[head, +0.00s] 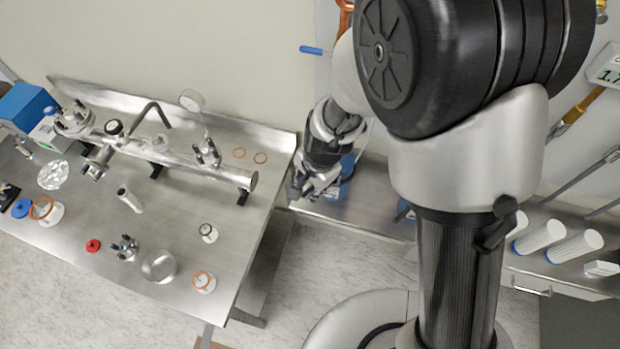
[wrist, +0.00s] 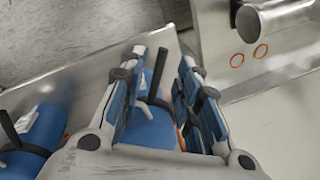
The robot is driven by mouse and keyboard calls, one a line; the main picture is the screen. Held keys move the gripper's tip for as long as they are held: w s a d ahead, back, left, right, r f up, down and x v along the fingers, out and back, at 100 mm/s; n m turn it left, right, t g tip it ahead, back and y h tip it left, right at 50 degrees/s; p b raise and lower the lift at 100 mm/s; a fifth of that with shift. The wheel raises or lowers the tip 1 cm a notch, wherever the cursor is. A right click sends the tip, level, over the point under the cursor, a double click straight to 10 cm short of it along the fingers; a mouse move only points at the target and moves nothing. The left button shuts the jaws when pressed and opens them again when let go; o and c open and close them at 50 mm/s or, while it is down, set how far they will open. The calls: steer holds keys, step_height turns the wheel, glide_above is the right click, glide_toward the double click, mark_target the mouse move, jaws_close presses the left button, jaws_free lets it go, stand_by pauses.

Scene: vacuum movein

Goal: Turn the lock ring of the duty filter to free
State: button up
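My gripper (head: 318,182) is over the right-hand bench, just past the end of the steel table. In the wrist view its two blue-padded fingers (wrist: 158,85) stand apart, with a gap between them. A blue cylindrical housing with a black bar handle (wrist: 150,128) shows between and behind the fingers; contact cannot be told. In the head view a blue part (head: 347,166) shows behind my gripper. A second blue housing with a black bar (wrist: 38,128) lies to its left in the wrist view. Which one is the duty filter cannot be told.
The steel table (head: 185,245) carries a long pipe assembly (head: 180,155), orange rings (head: 260,157) and loose fittings. A blue-handled valve (head: 311,50) is on the wall above my gripper. Floor is clear between table and bench.

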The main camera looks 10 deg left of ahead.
steer(key=shift+w+a+f+b, duration=0.1)
steer(key=shift+f+b, duration=0.05)
steer(key=shift+f, duration=0.45)
steer(key=shift+w+a+f+b, duration=0.1)
steer(key=shift+f+b, duration=0.05)
steer(key=shift+f, duration=0.45)
steer(key=shift+c, duration=0.5)
jaws_close()
